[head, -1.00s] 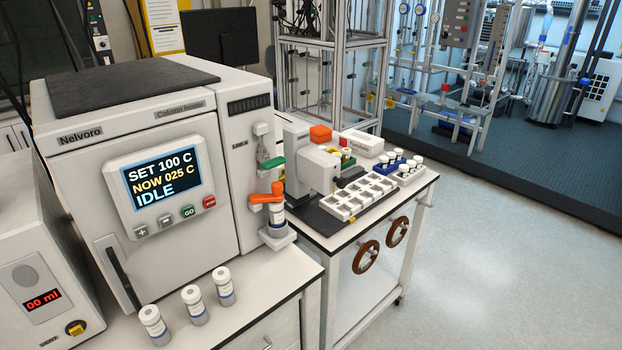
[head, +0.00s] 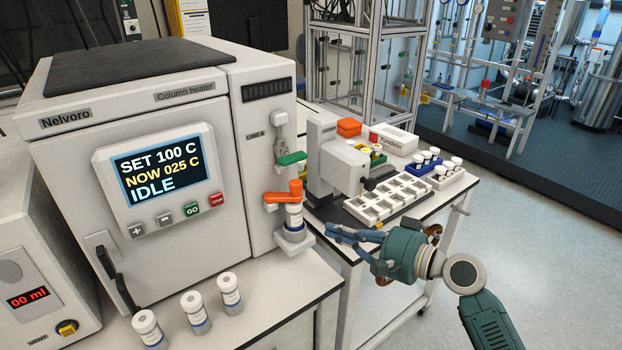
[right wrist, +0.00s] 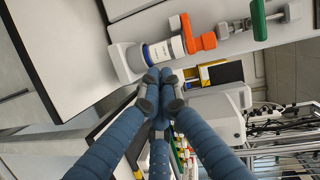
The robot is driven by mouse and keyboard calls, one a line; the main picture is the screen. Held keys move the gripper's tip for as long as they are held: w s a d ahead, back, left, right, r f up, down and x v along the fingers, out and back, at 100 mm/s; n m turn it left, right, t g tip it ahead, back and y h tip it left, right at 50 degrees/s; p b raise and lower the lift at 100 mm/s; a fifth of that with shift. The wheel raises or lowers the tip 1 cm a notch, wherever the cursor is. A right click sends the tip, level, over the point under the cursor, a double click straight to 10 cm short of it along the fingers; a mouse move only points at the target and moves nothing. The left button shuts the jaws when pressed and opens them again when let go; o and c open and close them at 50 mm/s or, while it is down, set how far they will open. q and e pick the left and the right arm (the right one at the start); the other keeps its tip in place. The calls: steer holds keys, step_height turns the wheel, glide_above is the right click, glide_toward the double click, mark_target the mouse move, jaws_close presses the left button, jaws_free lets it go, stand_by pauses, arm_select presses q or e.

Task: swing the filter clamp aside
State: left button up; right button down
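The orange filter clamp (head: 284,195) sits on the right side of the column heater, around the top of a white labelled filter cartridge (head: 294,216) standing upright in a pale holder (head: 294,240). The clamp also shows in the right wrist view (right wrist: 201,40), beside the cartridge (right wrist: 163,52). My right gripper (head: 333,232) is right of the holder and slightly below the clamp, apart from both. Its blue fingers (right wrist: 159,82) point towards the holder with nothing seen between them; their spread is unclear. My left gripper is not in view.
A green lever (head: 291,158) is just above the clamp. Several white-capped vials, including one nearby (head: 230,293), stand on the bench in front. Behind my gripper is a cart with a white compartment tray (head: 362,213) and a grey instrument (head: 342,165).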

steer(key=w+d+r+m+t+y, duration=0.15)
steer(key=w+r, duration=0.25)
steer(key=r, duration=0.4)
steer(key=shift+g, duration=0.25)
steer(key=p+x, duration=0.2)
steer(key=x, duration=0.6)
steer(key=shift+a+f, duration=0.1)
steer(key=shift+a, duration=0.3)
steer(key=shift+w+a+p, duration=0.3)
steer(key=shift+a, duration=0.1)
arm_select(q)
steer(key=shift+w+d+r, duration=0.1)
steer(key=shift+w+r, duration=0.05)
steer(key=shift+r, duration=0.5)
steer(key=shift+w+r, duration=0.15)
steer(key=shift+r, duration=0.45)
arm_select(e)
steer(key=shift+f, duration=0.1)
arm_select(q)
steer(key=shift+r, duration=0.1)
